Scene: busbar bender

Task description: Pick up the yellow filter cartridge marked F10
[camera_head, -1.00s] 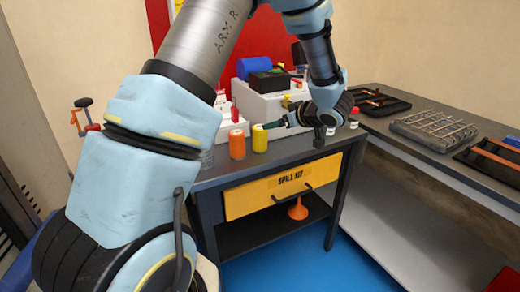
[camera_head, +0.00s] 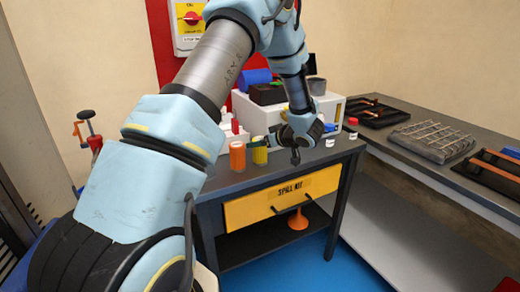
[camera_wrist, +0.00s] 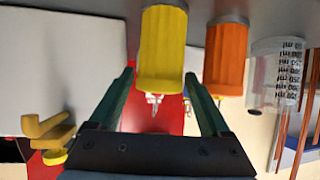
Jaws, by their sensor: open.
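The yellow filter cartridge (camera_head: 260,151) stands upright on the dark bench top, just right of an orange cartridge (camera_head: 237,156). In the wrist view, which is upside down, the yellow cartridge (camera_wrist: 162,50) lies between the two green fingers of my gripper (camera_wrist: 161,85), with gaps on both sides. My gripper (camera_head: 268,141) is open and level with the cartridge, coming from the right in the head view. The orange cartridge (camera_wrist: 226,58) is outside the fingers in the wrist view. No F10 marking is readable on the yellow cartridge.
A clear graduated beaker (camera_wrist: 275,72) stands beyond the orange cartridge. A white box (camera_head: 305,103) is behind, and small bottles (camera_head: 330,135) stand to the right. The bench has a yellow spill kit drawer (camera_head: 282,197) below.

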